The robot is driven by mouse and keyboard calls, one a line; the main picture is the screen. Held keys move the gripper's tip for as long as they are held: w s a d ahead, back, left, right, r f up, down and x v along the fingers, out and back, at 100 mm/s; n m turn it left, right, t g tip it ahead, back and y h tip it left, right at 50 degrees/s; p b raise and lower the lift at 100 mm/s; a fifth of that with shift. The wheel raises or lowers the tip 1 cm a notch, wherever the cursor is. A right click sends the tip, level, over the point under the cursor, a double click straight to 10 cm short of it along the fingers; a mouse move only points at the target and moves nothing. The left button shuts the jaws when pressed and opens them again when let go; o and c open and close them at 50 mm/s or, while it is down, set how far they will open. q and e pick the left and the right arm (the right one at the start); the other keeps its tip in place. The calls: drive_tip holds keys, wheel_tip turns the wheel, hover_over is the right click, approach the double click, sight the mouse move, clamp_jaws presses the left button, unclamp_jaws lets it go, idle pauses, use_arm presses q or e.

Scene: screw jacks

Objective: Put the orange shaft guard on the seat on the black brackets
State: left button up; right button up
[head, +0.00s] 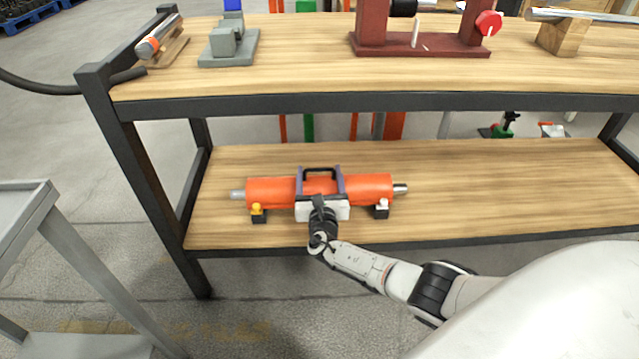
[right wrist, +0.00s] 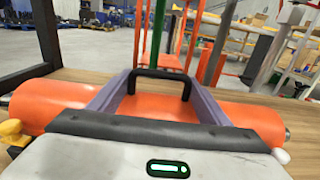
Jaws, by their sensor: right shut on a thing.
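The orange shaft guard (head: 271,189) is a long orange cover with a black handle (head: 320,170) on top, above the lower shelf. Grey shaft ends (head: 400,189) stick out beyond both its ends. My right gripper (head: 320,173) is shut on the guard, one purple finger at each side of the handle; the right wrist view shows this over the guard (right wrist: 50,103). A black bracket with a yellow knob (head: 258,213) stands at the left and one with a white knob (head: 381,209) at the right. Whether the guard touches its seat is hidden. My left gripper is not in view.
The lower shelf (head: 500,190) is clear to the right of the guard. The upper shelf (head: 290,80) overhangs behind it, holding a grey block (head: 228,45) and a dark red stand (head: 420,42). A shelf post (head: 145,190) and a grey cart (head: 40,200) stand at the left.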

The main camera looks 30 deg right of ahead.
drive_tip(key=shift+w+f, duration=0.1)
drive_tip(key=shift+f, duration=0.3)
drive_tip(key=shift+r, duration=0.15)
drive_tip(key=o, duration=1.9)
drive_tip(key=shift+f, duration=0.25)
drive_tip(key=shift+c, duration=0.2)
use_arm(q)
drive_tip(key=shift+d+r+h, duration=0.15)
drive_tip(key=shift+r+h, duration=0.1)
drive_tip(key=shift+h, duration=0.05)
use_arm(e)
drive_tip(key=p+v, duration=0.1)
drive_tip(key=v, duration=0.1)
drive_tip(key=shift+s+a+r+p, duration=0.1)
drive_tip(key=shift+s+r+p, duration=0.15)
drive_tip(key=shift+p, duration=0.1)
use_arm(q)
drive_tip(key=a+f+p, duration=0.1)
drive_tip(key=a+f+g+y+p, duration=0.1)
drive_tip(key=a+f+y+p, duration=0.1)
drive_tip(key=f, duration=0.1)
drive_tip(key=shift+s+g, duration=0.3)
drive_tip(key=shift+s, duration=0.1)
use_arm(e)
drive_tip(key=v, duration=0.9)
drive_tip(key=shift+s+a+f, duration=0.25)
drive_tip(key=shift+s, duration=0.05)
